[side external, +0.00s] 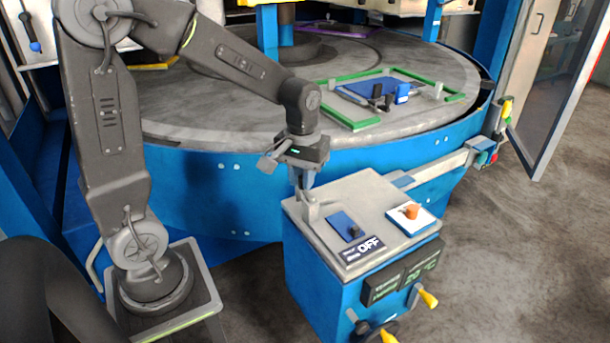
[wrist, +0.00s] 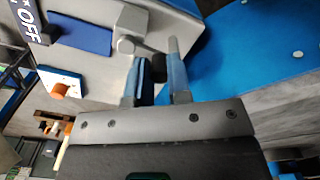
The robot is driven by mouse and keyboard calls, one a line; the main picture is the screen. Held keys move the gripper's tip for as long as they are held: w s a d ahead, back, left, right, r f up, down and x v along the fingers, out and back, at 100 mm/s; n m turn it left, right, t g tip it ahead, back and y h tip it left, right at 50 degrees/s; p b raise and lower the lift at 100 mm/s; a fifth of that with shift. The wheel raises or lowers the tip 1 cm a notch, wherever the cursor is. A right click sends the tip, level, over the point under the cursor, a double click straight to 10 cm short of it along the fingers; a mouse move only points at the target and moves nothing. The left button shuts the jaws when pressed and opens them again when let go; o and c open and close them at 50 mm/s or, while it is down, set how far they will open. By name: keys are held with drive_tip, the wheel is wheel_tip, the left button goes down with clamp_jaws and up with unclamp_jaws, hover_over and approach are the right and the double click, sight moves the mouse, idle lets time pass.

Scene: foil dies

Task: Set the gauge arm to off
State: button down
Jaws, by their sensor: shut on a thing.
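The grey gauge arm (side external: 312,212) stands on the back left corner of the grey top of a blue box. It shows in the wrist view as a grey post (wrist: 128,48) with a dark round end (wrist: 158,66). My gripper (side external: 303,182) points down at it from above. In the wrist view my gripper (wrist: 161,75) has its two fingers on either side of the dark end, shut on it. A dark label reading OFF (side external: 368,246) lies along the top's front edge. The fingers hide part of the arm's end.
On the box top (side external: 370,192) are a blue plate (side external: 346,226) with a dark knob and a white plate (side external: 411,219) with an orange knob. A large round turntable (side external: 210,115) with a blue rim stands close behind. Yellow-handled valves (side external: 428,298) stick out from the box front.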

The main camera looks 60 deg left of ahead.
drive_tip(key=shift+s+n, duration=0.1)
drive_tip(key=shift+n, duration=0.3)
drive_tip(key=c, duration=1.1)
unclamp_jaws()
drive_tip(key=shift+o, duration=0.2)
wheel_tip(320, 180, up, 14)
drive_tip(key=s+d+f+m+t, duration=0.2)
drive_tip(key=s+d+m, duration=0.1)
drive_tip(key=s, duration=0.3)
drive_tip(key=s+d+f+m+t, duration=0.2)
drive_tip(key=s+d+m+t, duration=0.1)
drive_tip(key=s, duration=0.3)
drive_tip(key=shift+d+f+m+t, duration=0.3)
drive_tip(key=shift+d+m, duration=0.15)
drive_tip(key=shift+m, duration=0.25)
